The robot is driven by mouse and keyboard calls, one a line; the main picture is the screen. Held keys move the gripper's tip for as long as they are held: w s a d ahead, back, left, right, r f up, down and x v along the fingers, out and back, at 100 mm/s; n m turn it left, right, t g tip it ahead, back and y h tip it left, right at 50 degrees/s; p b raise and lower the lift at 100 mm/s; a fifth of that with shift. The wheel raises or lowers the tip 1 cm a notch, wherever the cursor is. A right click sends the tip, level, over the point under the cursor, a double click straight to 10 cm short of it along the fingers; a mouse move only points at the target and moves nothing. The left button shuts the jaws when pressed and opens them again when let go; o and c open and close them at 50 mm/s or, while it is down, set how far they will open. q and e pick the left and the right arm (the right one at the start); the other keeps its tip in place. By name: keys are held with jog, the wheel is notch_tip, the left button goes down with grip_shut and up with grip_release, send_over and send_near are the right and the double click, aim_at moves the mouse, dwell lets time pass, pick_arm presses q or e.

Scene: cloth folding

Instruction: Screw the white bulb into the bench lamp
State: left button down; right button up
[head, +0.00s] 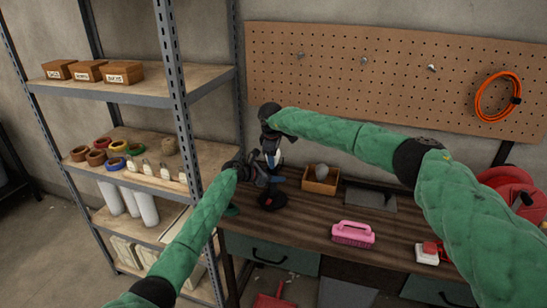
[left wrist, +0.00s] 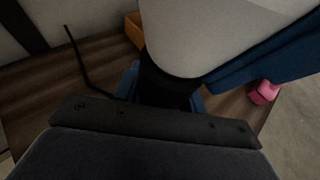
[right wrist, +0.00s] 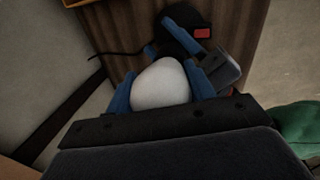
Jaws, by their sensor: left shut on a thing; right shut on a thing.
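The white bulb (right wrist: 160,85) is between the blue fingers of my right gripper (right wrist: 163,90), which is shut on it from above. In the left wrist view the bulb (left wrist: 205,35) fills the top, directly over the black lamp socket (left wrist: 170,85). They look touching or nearly so; I cannot tell whether the threads engage. My left gripper (left wrist: 165,98) is shut on the socket, its blue fingers at either side. In the head view the lamp's dark round base (head: 272,200) stands on the bench; the grippers mostly hide its upper part.
A wooden box (head: 320,182) with a grey round item stands right of the lamp. A shelf rack (head: 178,100) stands close on the left, a pegboard (head: 390,75) behind.

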jog(key=m, duration=0.4)
jog(key=shift+d+r+h, duration=0.1)
jog(key=shift+h, duration=0.3)
jog(key=o, duration=1)
jog(key=shift+c, duration=0.2)
jog(key=shift+w+d+v, duration=0.15)
jog(key=shift+w+v, duration=0.05)
jog(key=shift+v, duration=0.85)
jog(key=shift+w+d+v, duration=0.1)
jog(key=shift+w+v, duration=0.1)
jog(key=shift+v, duration=0.9)
jog(key=shift+o, duration=0.3)
jog(key=shift+r, duration=0.1)
jog(key=shift+a, duration=0.15)
